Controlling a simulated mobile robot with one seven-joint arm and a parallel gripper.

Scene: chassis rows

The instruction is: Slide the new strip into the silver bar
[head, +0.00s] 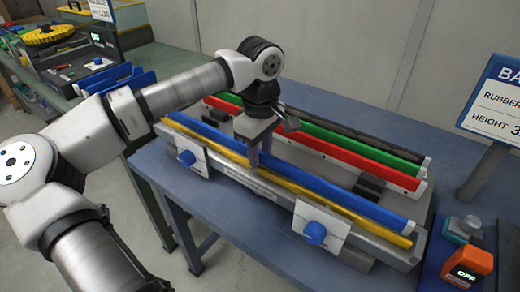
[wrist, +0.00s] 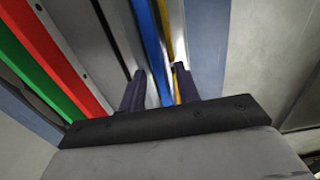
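Long coloured strips lie side by side along a grey metal rail assembly (head: 375,245) on the blue bench. A blue strip (head: 330,190) and a thin yellow strip (head: 352,216) run along the near side. A red strip (head: 375,170) and a green strip (head: 390,154) lie behind. I cannot tell which strip is the new one or which rail is the silver bar. My gripper (head: 258,160) points down over the blue strip's left half. In the wrist view its fingers (wrist: 158,85) are apart, with the blue strip (wrist: 149,45) passing between them; a firm hold is not visible.
White plates with blue knobs (head: 316,232) stand on the near side. A dark strip lies behind the green one. The bench front is clear.

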